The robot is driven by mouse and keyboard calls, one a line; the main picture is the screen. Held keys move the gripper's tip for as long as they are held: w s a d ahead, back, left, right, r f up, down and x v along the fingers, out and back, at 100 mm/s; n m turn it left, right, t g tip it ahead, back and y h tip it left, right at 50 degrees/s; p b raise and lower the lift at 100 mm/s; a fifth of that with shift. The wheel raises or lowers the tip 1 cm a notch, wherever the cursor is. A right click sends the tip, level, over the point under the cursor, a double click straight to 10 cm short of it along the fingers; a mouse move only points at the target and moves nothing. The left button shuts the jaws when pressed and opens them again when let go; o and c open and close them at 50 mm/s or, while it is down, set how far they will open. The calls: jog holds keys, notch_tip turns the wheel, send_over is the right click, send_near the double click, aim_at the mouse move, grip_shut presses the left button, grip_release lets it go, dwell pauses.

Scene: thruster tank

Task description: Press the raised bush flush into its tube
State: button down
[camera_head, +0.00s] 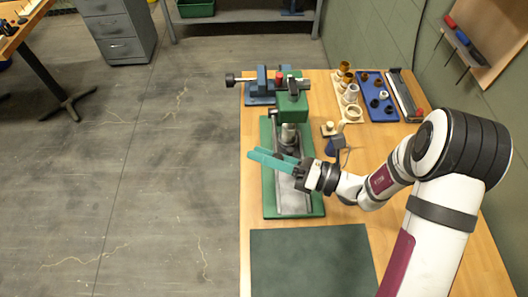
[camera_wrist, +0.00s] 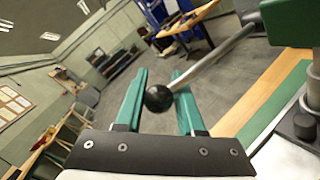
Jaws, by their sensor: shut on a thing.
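My gripper (camera_head: 254,153) reaches over the left side of a green arbor press (camera_head: 292,106). In the wrist view its teal fingers (camera_wrist: 159,75) are closed around the black ball knob (camera_wrist: 158,98) of a silver lever (camera_wrist: 212,60). The lever runs up right toward the green press head (camera_wrist: 290,20). In the head view a silver cylindrical part (camera_head: 289,131) stands below the press head, above the grey base (camera_head: 293,202). I cannot tell the bush from its tube, nor how far the bush stands up; my fingers hide part of that area.
Left of the press is open floor. A blue vise (camera_head: 260,88) stands behind it. A blue tray (camera_head: 378,98) and a wooden rack (camera_head: 347,100) with rings stand at the back right. A dark green mat (camera_head: 310,262) lies in front.

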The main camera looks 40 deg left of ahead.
jog(key=shift+w+r, duration=0.15)
jog(key=shift+r, duration=0.05)
jog(key=w+a+r+m+g+h, duration=0.1)
jog(key=w+a+r+m+h, duration=0.4)
jog(key=w+a+r+m, duration=0.2)
notch_tip(320, 180, up, 4)
jog(key=shift+w+a+f+m, duration=0.2)
jog(key=shift+w+a+m, duration=0.1)
jog(key=shift+m, duration=0.8)
jog(key=shift+a+r, duration=0.1)
jog(key=shift+r, duration=0.05)
jog(key=c, duration=0.6)
grip_release()
jog(key=shift+w, duration=0.1)
